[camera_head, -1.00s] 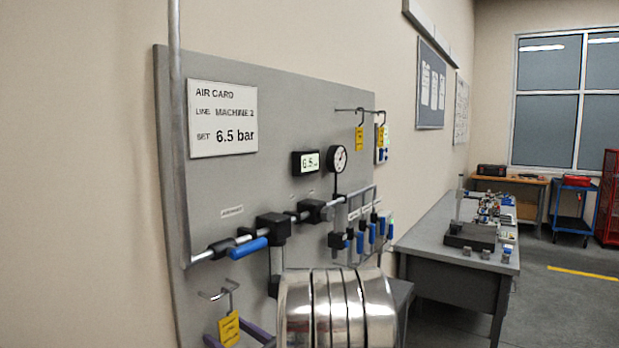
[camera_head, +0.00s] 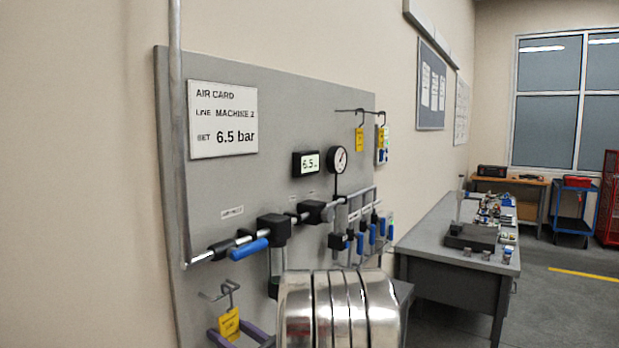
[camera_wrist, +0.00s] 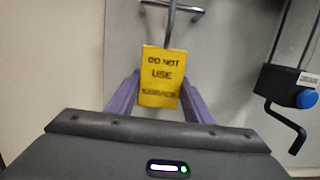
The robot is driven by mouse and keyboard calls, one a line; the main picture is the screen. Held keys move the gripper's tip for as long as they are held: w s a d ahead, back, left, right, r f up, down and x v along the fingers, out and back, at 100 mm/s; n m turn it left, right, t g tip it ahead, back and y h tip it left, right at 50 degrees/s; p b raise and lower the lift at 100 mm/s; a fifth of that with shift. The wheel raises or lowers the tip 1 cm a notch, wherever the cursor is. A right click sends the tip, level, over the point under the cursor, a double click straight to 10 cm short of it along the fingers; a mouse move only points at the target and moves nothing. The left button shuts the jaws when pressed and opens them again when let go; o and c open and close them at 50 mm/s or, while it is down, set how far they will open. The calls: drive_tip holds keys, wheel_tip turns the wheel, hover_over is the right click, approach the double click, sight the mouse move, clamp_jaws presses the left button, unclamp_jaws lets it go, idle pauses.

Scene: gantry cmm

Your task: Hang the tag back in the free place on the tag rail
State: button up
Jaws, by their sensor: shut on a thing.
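My gripper (camera_wrist: 148,100) has purple fingers, one on each side of a yellow tag (camera_wrist: 161,78) reading "DO NOT USE", and is shut on it. The tag also shows low on the left in the head view (camera_head: 229,325), upright, below a grey hook (camera_head: 231,290). The hook rises to a short grey bar (camera_head: 212,295) on the board; I cannot tell whether it rests on the bar or only overlaps it. A tag rail (camera_head: 347,110) at the board's upper right carries two yellow tags on hooks, a left one (camera_head: 359,140) and a right one (camera_head: 381,139).
The grey board (camera_head: 225,190) carries a pipe with a blue-handled valve (camera_head: 248,249) just above the held tag. A pressure gauge (camera_head: 338,159) and several blue-handled valves sit farther right.

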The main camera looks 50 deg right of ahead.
drive_tip(key=shift+r, duration=0.25)
drive_tip(key=shift+r, duration=0.35)
drive_tip(key=shift+r, duration=0.3)
drive_tip(key=shift+s, duration=0.1)
drive_tip(key=s, duration=0.9)
drive_tip(key=shift+s, duration=0.4)
idle(1.0)
drive_tip(key=shift+s+d, duration=0.15)
